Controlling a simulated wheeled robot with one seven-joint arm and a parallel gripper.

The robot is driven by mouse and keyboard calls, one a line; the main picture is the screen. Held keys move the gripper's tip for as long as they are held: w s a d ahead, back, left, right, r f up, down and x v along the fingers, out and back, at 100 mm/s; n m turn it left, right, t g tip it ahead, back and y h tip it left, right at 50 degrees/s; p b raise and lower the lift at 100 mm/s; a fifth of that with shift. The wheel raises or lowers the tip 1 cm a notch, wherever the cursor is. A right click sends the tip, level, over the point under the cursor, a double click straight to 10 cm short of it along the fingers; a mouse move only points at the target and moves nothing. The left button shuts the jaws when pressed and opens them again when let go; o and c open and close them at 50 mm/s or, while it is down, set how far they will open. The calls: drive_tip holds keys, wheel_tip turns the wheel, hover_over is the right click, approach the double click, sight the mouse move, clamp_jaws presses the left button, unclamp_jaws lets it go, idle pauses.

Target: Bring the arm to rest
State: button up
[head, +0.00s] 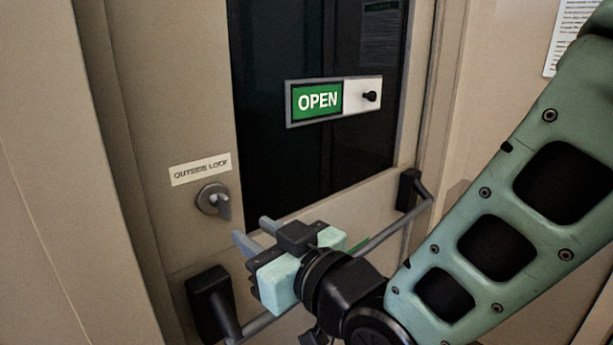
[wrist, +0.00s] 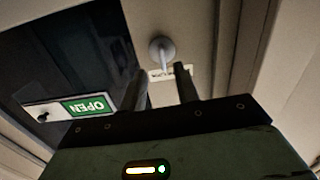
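My gripper (head: 253,231) is in front of the door, just above the push bar and to the lower right of the lock knob. In the wrist view its two dark fingers (wrist: 161,70) stand apart with nothing held between them. The grey lock knob (head: 214,200) is on the door's left side, its lever pointing down; it also shows in the wrist view (wrist: 162,51), beyond the fingertips and apart from them. My green arm reaches in from the right.
A door (head: 150,110) has a dark window with a sliding sign (head: 316,101) reading OPEN, its black knob at the right. A label (head: 200,169) reads OUTSIDE LOCK. A push bar (head: 392,229) crosses behind and below my gripper. A paper notice (head: 572,30) hangs at upper right.

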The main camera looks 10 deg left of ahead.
drive_tip(key=s+d+f+m+g+h, duration=0.1)
drive_tip(key=s+d+f+g+h, duration=0.2)
drive_tip(key=d, duration=0.5)
drive_tip(key=s+d+f+m+g+h, duration=0.1)
drive_tip(key=s+d+f+g+h, duration=0.2)
drive_tip(key=d, duration=0.5)
drive_tip(key=s+d+f+g+h, duration=0.4)
drive_tip(key=s+d+g+h, duration=0.1)
drive_tip(key=s+d, duration=0.3)
drive_tip(key=shift+s+d+m+h, duration=0.2)
drive_tip(key=shift+d+m+h, duration=0.2)
drive_tip(key=shift+h, duration=0.5)
